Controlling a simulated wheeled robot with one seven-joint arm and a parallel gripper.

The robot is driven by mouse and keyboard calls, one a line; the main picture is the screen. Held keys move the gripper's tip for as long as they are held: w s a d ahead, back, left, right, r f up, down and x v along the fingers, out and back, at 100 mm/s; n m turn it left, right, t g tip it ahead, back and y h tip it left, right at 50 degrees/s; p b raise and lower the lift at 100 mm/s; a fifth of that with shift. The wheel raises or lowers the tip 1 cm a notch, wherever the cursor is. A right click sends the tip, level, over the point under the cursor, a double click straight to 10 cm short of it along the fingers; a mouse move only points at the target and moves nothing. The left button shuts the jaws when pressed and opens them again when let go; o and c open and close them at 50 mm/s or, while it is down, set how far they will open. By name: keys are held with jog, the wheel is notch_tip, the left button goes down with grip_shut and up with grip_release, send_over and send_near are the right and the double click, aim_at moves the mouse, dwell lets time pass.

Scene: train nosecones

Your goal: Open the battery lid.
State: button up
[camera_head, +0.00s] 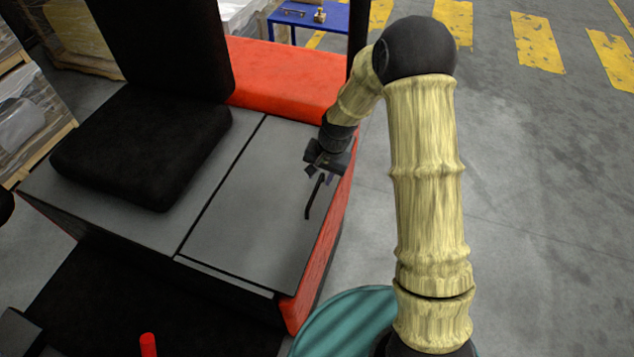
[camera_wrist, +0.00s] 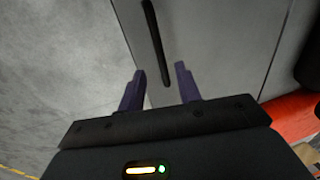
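The battery lid (camera_head: 255,205) is the flat grey panel on the right part of the vehicle's deck. It lies flush and closed. A thin black handle (camera_head: 314,200) stands near its right edge. My gripper (camera_head: 320,174) is above the lid's right edge, at the handle's far end. In the wrist view, my gripper's two purple fingers (camera_wrist: 160,73) are apart and empty. The handle (camera_wrist: 155,40) runs ahead of them, and its near end shows in the gap between them. I cannot tell whether the fingers are level with the handle. The lid (camera_wrist: 220,45) also fills the wrist view's upper middle.
A black seat (camera_head: 140,145) is left of the lid. A raised red body part (camera_head: 285,75) borders the lid's far end. A blue table (camera_head: 310,17) stands behind. Open grey floor (camera_head: 540,190) lies to the right, with yellow markings farther back.

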aim_at(316, 189)
jog(key=shift+w+a+f+p, duration=0.15)
jog(key=shift+f+p, duration=0.1)
jog(key=shift+f, duration=0.7)
jog(key=shift+a+f+p, duration=0.2)
jog(key=shift+f, duration=0.7)
jog(key=shift+w+a+f+p, duration=0.15)
jog(key=shift+f+p, duration=0.1)
jog(key=shift+f, duration=0.7)
jog(key=shift+s, duration=0.1)
grip_shut()
